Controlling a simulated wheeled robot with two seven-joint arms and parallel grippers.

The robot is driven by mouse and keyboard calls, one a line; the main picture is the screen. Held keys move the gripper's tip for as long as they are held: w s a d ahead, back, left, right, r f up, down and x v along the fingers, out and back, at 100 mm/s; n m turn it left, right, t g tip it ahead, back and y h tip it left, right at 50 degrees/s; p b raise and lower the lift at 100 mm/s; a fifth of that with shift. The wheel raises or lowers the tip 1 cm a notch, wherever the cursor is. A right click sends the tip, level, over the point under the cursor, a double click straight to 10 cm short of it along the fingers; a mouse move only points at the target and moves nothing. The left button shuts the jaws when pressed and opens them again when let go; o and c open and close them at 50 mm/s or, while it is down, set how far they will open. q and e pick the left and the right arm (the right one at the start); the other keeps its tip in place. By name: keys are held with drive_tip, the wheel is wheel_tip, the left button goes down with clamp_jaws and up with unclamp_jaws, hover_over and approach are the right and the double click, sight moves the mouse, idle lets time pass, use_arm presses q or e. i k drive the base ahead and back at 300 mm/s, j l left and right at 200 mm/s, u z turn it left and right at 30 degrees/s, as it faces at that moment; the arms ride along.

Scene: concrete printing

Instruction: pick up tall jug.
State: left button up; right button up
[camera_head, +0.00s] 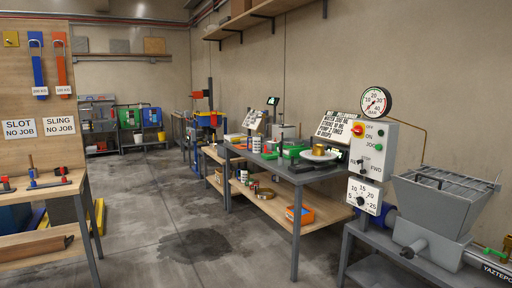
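I cannot make out a tall jug for certain in the head view. The grey workbench (318,176) right of the middle holds several small containers, among them a white-and-green can (256,145) and a brass-coloured cup (318,150) on a pale round plate. They are too small to tell whether one is a jug. Neither of my grippers is in view.
A grey hopper machine (435,205) with a control box (372,150) stands at the right. A wooden bench (40,190) with tools stands at the left. The concrete floor (150,240) between them is clear, with a dark stain. Shelves with bins (128,118) stand at the back.

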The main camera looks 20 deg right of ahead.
sight(257, 140)
drive_tip(key=i+z, duration=0.2)
drive_tip(key=i, duration=4.95)
drive_tip(key=i+j+z, duration=0.2)
drive_tip(key=i, duration=0.3)
drive_tip(key=i+z, duration=0.2)
drive_tip(key=i, duration=0.3)
drive_tip(key=i+j+z, duration=0.1)
drive_tip(key=j+z, duration=0.15)
drive_tip(key=z, duration=0.2)
drive_tip(key=j+z, duration=0.25)
drive_tip(key=z, duration=0.25)
drive_tip(key=j+z, duration=0.25)
drive_tip(key=z, duration=0.2)
